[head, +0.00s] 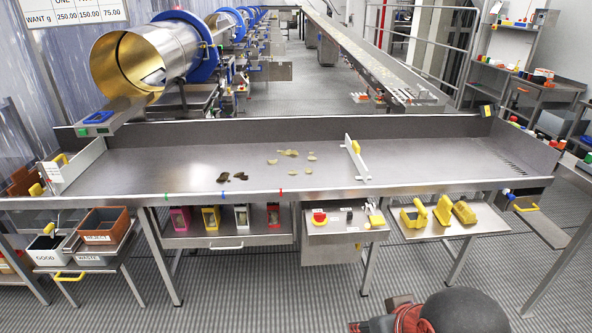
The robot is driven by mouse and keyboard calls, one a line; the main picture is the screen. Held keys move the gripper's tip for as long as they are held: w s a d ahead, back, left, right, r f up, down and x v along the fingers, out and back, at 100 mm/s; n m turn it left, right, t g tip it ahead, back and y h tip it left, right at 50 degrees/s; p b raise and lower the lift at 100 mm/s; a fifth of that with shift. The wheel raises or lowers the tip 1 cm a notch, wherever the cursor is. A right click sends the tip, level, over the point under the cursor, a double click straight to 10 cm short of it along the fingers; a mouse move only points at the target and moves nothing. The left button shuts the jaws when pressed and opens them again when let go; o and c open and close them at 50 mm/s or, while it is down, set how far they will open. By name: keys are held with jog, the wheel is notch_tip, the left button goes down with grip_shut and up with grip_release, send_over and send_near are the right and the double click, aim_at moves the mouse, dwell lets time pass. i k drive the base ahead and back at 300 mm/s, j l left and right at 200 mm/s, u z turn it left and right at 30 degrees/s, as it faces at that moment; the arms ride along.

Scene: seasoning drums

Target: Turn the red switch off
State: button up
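A red switch (319,217) on a yellow base sits at the left of a small grey control panel (340,229) under the front edge of the steel table. Whether it is on or off cannot be told at this size. A small black knob (349,215) and a yellow-and-white part (374,215) are to its right on the same panel. My gripper (383,318) shows only in part at the bottom edge, beside my dark rounded arm link. It is below and right of the switch, well apart from it. Its opening is not clear.
The steel table (240,172) holds scattered chips and a white divider (356,158). Table legs (372,258) stand near the panel. The striped floor in front is mostly clear.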

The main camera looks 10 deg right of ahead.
aim_at(319, 217)
jog(key=j+z, duration=0.3)
jog(key=j, duration=0.35)
jog(key=j+z, duration=0.35)
jog(key=j, duration=0.3)
